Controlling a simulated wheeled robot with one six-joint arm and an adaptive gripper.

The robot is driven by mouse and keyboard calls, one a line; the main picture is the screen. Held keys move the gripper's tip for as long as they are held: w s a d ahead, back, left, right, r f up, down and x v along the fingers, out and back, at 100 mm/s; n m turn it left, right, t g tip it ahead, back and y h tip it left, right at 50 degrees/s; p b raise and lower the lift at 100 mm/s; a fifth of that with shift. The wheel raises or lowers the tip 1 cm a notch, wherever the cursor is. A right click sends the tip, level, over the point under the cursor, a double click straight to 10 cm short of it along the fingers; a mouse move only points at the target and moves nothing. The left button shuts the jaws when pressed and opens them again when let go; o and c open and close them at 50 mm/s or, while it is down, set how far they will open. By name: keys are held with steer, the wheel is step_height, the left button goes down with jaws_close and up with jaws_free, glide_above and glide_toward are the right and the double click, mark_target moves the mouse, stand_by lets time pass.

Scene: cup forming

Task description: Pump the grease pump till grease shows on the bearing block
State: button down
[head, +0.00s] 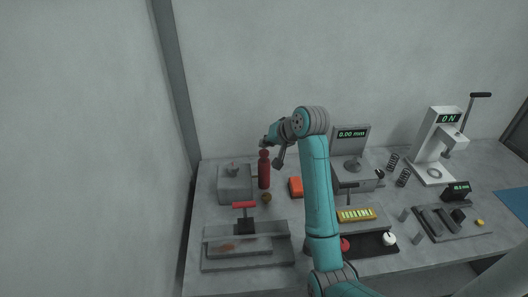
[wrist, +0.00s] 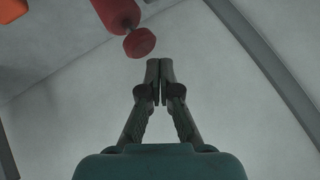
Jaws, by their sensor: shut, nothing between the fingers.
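The red grease pump (head: 264,172) stands upright on the bench at the left in the head view. In the wrist view its red body (wrist: 116,12) shows at the top edge, with a round red knob (wrist: 139,43) on a short rod. My gripper (wrist: 160,68) is shut and empty, with its fingertips just below and right of the knob in that picture, apart from it. A grey block (head: 235,186), likely the bearing block, stands left of the pump with a small reddish fitting on top. I cannot make out grease on it.
Gauges and a press (head: 436,140) fill the right side. The wall is close behind.

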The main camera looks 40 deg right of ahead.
mark_target(266, 152)
steer(key=shift+r, duration=2.5)
